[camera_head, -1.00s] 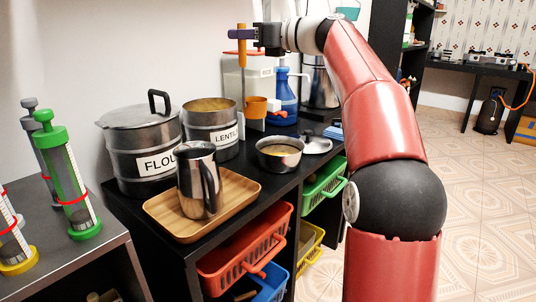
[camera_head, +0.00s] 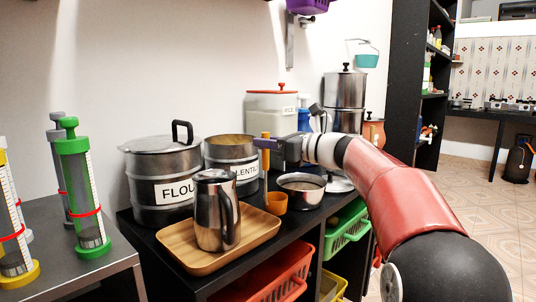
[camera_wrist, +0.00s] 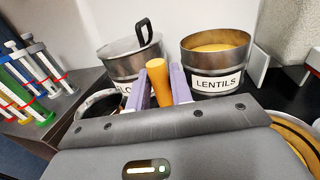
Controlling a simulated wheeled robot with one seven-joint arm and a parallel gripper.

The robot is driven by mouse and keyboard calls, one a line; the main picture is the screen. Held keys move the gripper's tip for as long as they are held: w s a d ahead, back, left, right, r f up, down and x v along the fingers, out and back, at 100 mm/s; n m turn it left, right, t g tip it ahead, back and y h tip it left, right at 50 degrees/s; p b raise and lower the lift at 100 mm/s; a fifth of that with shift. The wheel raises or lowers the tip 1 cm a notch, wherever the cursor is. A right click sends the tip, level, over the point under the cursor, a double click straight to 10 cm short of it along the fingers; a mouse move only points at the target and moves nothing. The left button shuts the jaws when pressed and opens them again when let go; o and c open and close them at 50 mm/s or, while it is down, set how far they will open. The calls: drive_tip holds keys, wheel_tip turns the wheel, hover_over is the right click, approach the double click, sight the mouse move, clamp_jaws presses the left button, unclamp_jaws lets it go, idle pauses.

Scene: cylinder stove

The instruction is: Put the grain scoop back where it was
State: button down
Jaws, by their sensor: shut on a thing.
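The orange grain scoop hangs upright in my gripper (camera_head: 268,144), its handle (camera_head: 266,155) between the purple fingers and its cup (camera_head: 276,203) below. The cup shows just right of the wooden tray and in front of the small open pot (camera_head: 301,190); I cannot tell whether it touches the counter. In the wrist view the orange handle (camera_wrist: 159,85) stands between the two purple fingers (camera_wrist: 162,90), and the cup is hidden. The LENTILS canister (camera_head: 232,160) is open, behind and left of the scoop; yellowish contents (camera_wrist: 213,47) show in the wrist view.
A steel pitcher (camera_head: 217,212) stands on the wooden tray (camera_head: 188,258). The lidded FLOUR canister (camera_head: 165,183) is behind it. A red-lidded clear container (camera_head: 272,118), a blue bottle (camera_head: 305,121) and a tall steel pot (camera_head: 343,100) stand farther back.

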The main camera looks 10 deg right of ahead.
drive_tip(key=shift+f, duration=0.9)
drive_tip(key=c, duration=1.2)
unclamp_jaws()
drive_tip(key=shift+f, duration=0.15)
drive_tip(key=shift+c, duration=0.2)
drive_tip(key=shift+r, duration=0.25)
drive_tip(key=v, duration=1.2)
drive_tip(key=shift+s+f, duration=0.1)
